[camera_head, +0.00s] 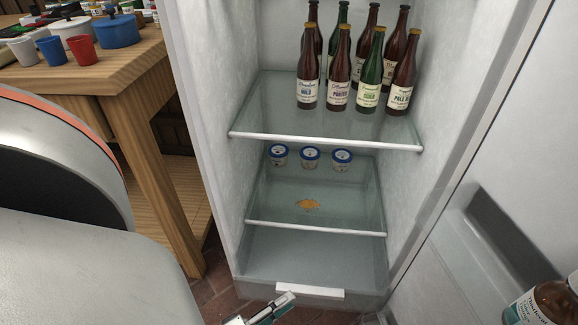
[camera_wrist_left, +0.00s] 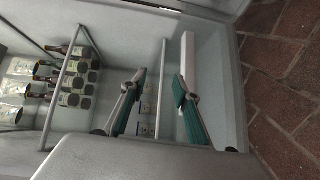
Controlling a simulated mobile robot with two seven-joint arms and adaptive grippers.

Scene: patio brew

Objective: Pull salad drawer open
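The salad drawer (camera_head: 360,299) is at the bottom of the open fridge and looks shut. Its white handle (camera_head: 310,290) is a short bar along the front. The handle (camera_wrist_left: 188,60) also shows in the left wrist view, just beyond the fingers. My left gripper (camera_head: 268,311) is at the lower edge of the head view, in front of and left of the handle. In the left wrist view, the left gripper (camera_wrist_left: 156,88) has its two green-padded fingers apart with nothing between them. I cannot tell whether a finger touches the handle. My right gripper is not in view.
Several bottles (camera_head: 368,92) stand on the upper glass shelf (camera_head: 262,115). The open fridge door (camera_head: 510,170) with a bottle (camera_head: 545,303) is at right. A wooden table (camera_head: 130,85) stands at left.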

